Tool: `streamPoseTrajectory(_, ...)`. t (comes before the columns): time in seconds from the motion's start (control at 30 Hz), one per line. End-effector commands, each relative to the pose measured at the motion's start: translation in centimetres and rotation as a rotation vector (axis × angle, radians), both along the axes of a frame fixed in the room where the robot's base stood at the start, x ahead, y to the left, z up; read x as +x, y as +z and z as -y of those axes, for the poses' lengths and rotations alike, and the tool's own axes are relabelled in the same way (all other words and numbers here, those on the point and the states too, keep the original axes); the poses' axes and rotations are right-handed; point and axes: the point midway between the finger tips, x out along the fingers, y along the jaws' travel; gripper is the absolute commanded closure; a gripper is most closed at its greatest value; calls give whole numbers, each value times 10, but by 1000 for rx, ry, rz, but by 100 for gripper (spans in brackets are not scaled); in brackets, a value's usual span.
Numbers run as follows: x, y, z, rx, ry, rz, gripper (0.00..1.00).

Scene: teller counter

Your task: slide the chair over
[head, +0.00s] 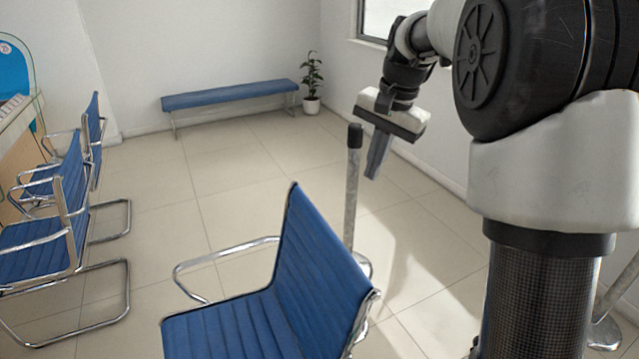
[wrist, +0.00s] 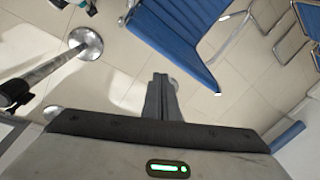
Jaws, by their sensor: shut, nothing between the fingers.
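A blue ribbed chair (head: 318,262) with chrome arms stands in the foreground of the head view, its backrest on the right and its seat to the left. The wrist view shows the same blue chair (wrist: 180,35) near the top middle. My gripper (head: 375,160) hangs above the floor, behind and to the right of the backrest in the head view, apart from the chair. Its fingers (wrist: 161,95) are together and empty in the wrist view. The lower part of the chair is cut off by the head view's bottom edge.
More blue chairs (head: 70,200) stand by a counter (head: 18,150) at left. A blue bench (head: 230,95) and potted plant (head: 312,80) are at the back wall. The middle floor is clear.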

Motion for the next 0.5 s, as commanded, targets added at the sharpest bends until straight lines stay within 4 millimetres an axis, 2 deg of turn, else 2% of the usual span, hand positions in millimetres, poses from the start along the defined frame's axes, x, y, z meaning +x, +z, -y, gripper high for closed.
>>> streamPoseTrajectory(0.03,19,-25,3,12,-39,-34,100)
streamPoseTrajectory(0.2,70,-90,6,51,-171,-129,100)
streamPoseTrajectory(0.33,99,-147,8,71,-263,-200,100)
streamPoseTrajectory(0.5,120,-211,9,87,-357,-275,100)
